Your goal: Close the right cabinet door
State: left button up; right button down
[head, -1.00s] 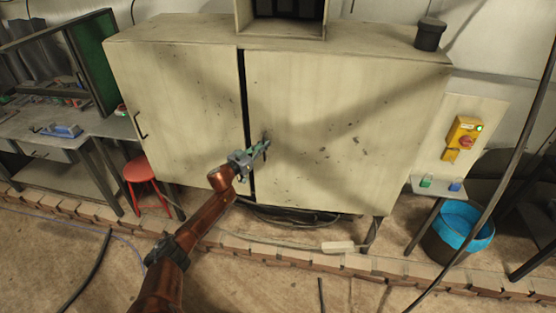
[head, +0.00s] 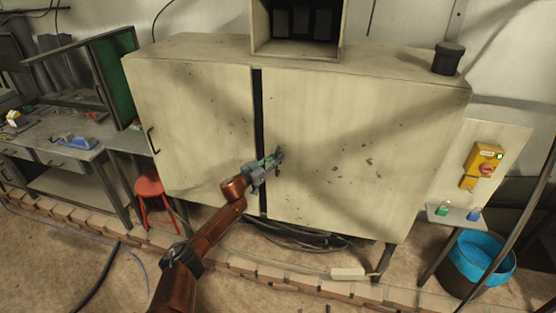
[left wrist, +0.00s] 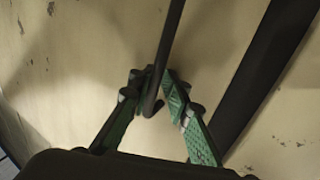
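The pale, scuffed cabinet has a right door (head: 345,150), which looks nearly flush with the front. A narrow dark gap (head: 258,120) separates it from the left door (head: 200,120). My left gripper (head: 277,157) is at the right door's left edge, at handle height. In the left wrist view, the green fingers of my left gripper (left wrist: 153,78) close around the dark bar handle (left wrist: 167,40), one on each side. The handle's hooked end shows between the fingers. The dark gap also crosses the left wrist view (left wrist: 265,70). My right gripper is out of view.
A red stool (head: 150,187) and a workbench (head: 60,160) stand left of the cabinet. A yellow switch box (head: 484,160) and a blue-lined bucket (head: 484,262) are at the right. Low brick edging (head: 245,268) and cables lie in front. A dark canister (head: 447,58) stands on top.

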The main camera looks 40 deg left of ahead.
pick_arm(q)
jog(key=shift+o, duration=1.2)
jog(key=shift+s+a, duration=0.1)
jog(key=shift+a, duration=0.1)
jog(key=shift+d, duration=0.1)
jog(key=shift+d, duration=0.1)
jog(key=shift+f, duration=0.1)
jog(key=shift+s, duration=0.25)
jog(key=s+a, duration=0.1)
jog(key=s, duration=1)
jog(key=shift+s+a, duration=0.25)
jog(key=shift+a, duration=0.05)
